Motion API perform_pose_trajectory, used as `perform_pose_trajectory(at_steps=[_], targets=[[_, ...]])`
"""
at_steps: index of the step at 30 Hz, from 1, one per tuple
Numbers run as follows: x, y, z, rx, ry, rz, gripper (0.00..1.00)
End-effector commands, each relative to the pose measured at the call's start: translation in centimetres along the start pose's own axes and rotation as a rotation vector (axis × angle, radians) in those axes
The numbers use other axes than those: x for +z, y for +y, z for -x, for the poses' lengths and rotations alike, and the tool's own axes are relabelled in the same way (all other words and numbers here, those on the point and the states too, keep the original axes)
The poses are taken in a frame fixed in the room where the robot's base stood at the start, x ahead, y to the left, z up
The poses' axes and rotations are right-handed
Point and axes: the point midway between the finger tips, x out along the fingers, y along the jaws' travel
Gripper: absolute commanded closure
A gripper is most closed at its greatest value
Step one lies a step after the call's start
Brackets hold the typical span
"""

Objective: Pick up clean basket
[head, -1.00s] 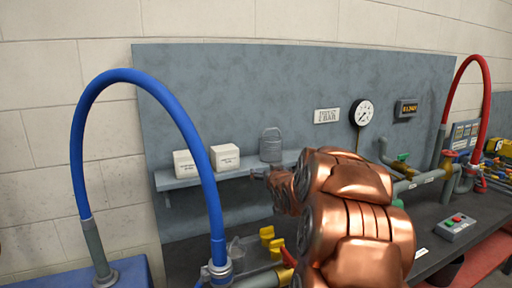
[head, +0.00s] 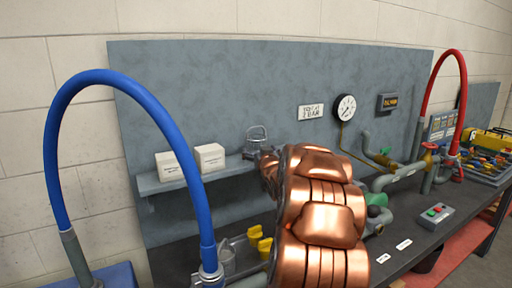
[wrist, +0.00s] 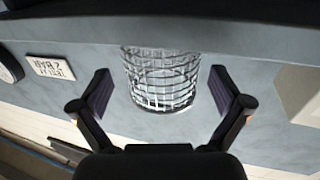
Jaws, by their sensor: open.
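The clean basket (wrist: 160,80) is a small round wire-mesh basket. In the wrist view, which looks upside down, it stands between the two open fingers of my gripper (wrist: 160,95), with a gap on each side. In the head view the basket (head: 256,136) stands on the grey shelf (head: 160,184), to the right of two white boxes. My copper-coloured arm covers the right part of the shelf. My gripper (head: 264,158) is at the basket in the head view, and its fingers are mostly hidden there.
Two white boxes (head: 209,157) stand on the shelf close to the left of the basket. A blue hose (head: 150,103) arches in front of the shelf's left part. A gauge (head: 344,108) and pipes (head: 402,176) are to the right. Yellow valves (head: 260,243) are below.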

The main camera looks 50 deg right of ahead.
Motion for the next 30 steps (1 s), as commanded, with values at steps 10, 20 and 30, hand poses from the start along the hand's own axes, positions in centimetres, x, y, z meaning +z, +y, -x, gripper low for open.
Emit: perform_pose_trajectory(at_steps=[10,20,30], targets=[[-0.5,-0.1,-3.5,0.002,-0.002,0.001,0.0],[-0.3,-0.1,-3.9,0.003,-0.002,0.0,0.01],[-0.3,-0.1,-3.9,0.003,-0.002,0.0,0.36]])
